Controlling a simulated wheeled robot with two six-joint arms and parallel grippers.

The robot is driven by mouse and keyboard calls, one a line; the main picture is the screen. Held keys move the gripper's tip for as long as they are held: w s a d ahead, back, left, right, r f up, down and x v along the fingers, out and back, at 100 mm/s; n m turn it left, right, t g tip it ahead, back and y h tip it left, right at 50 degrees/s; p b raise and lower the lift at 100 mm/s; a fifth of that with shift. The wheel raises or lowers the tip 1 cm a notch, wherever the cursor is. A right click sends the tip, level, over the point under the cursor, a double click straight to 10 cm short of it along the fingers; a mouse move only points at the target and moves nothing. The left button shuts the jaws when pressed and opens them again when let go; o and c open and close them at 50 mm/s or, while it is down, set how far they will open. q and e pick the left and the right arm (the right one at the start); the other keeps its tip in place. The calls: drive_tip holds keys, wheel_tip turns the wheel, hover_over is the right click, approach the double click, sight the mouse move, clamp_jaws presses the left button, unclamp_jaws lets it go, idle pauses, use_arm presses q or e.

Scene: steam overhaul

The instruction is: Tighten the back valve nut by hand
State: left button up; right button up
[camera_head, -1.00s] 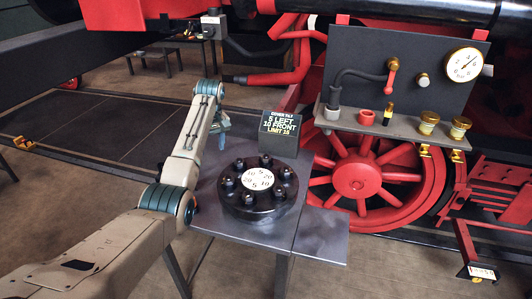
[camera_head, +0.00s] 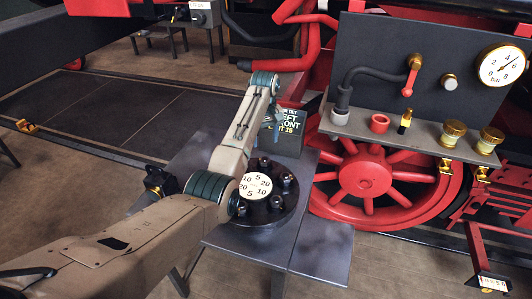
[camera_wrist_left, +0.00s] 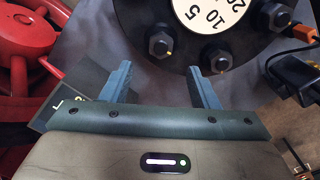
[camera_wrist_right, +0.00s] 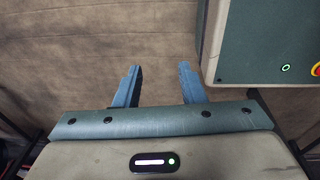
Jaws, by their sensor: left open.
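The round black valve cover (camera_head: 250,212) lies on a small grey table and carries several hex nuts and a white number disc (camera_head: 257,184). A nut at its back (camera_head: 264,163) shows beside my arm. My left gripper (camera_wrist_left: 160,82) is open, fingers pointing at the cover's back rim. One nut (camera_wrist_left: 162,42) stands just beyond the gap between the fingers; another nut (camera_wrist_left: 215,58) is beyond the right finger. Nothing is between the fingers. In the head view my left arm hides the cover's left side. My right gripper (camera_wrist_right: 158,85) is open and empty above brown floor.
A dark sign (camera_head: 290,130) stands behind the cover, partly hidden by my left arm. A black device (camera_head: 160,181) sits at the table's left edge. A gauge panel (camera_head: 430,75) with a shelf and a red wheel (camera_head: 366,174) are to the right.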

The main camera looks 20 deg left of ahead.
sight(265, 159)
use_arm(q)
drive_tip(key=f, duration=0.1)
drive_tip(key=f+p, duration=0.1)
drive_tip(key=f, duration=0.2)
drive_tip(key=shift+s+f, duration=0.25)
drive_tip(key=shift+f, duration=0.15)
drive_tip(key=f, duration=0.2)
drive_tip(key=f+p, duration=0.1)
drive_tip(key=shift+w+f, duration=0.2)
drive_tip(key=shift+w, duration=0.05)
drive_tip(key=shift+f, duration=0.15)
drive_tip(key=shift+s, duration=0.1)
drive_tip(key=shift+c, duration=1.3)
drive_tip(key=c, duration=0.7)
use_arm(e)
drive_tip(key=shift+s+a+r, duration=0.1)
drive_tip(key=shift+s+r, duration=0.25)
drive_tip(key=shift+r, duration=0.3)
drive_tip(key=shift+s+a+r, duration=0.1)
drive_tip(key=shift+s+r, duration=0.25)
drive_tip(key=shift+r, duration=0.25)
